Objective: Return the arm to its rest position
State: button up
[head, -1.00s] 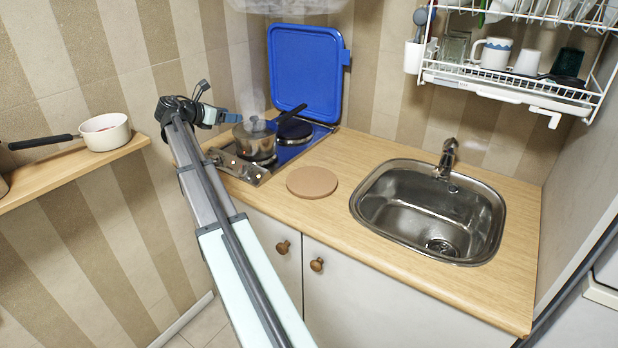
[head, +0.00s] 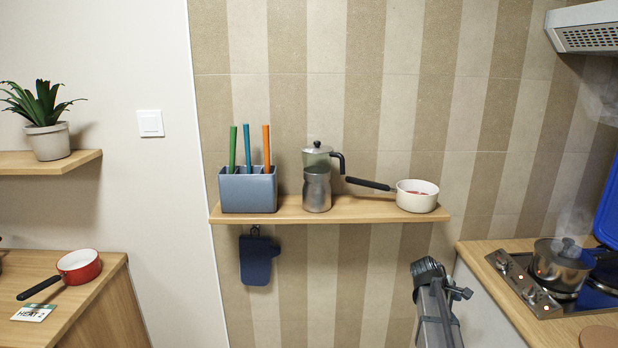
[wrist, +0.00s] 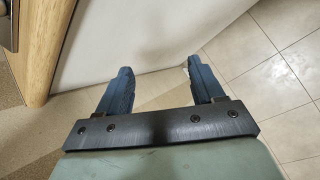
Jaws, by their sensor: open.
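My gripper (wrist: 162,80) shows in the wrist view with its two blue fingers apart and nothing between them. It points down past pale panels toward the tiled floor. In the head view, the upper end of my arm stands at the bottom, right of centre, below the wall shelf and left of the counter. The gripper's fingers cannot be made out in that view. The blue hob lid (head: 609,207) stands raised at the right edge, partly cut off. A steaming pot (head: 562,264) sits on the hob (head: 520,283).
The wall shelf (head: 330,208) holds a utensil box (head: 248,191), a moka pot (head: 317,178) and a white saucepan (head: 416,196). A red pan (head: 79,267) stands on the left cabinet. In the wrist view, a wooden edge (wrist: 42,50) is close at left; tiled floor (wrist: 275,65) is at right.

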jog(key=s+a+f+m+y, duration=0.2)
jog(key=s+a+f+m, duration=0.2)
jog(key=s+a+f, duration=0.4)
jog(key=s+a+f+m+g+y, duration=0.1)
jog(key=s+a+f+m+y, duration=0.4)
jog(key=a, duration=0.6)
jog(key=s+a+f+m, duration=0.2)
jog(key=s+a+f, duration=0.3)
jog(key=a+f, duration=0.3)
jog(key=s+f+g, duration=0.3)
jog(key=s+f, duration=0.7)
jog(key=s, duration=0.5)
jog(key=s+f+g, duration=0.4)
jog(key=s+f, duration=0.6)
jog(key=s, duration=0.5)
jog(key=shift+a, duration=0.45)
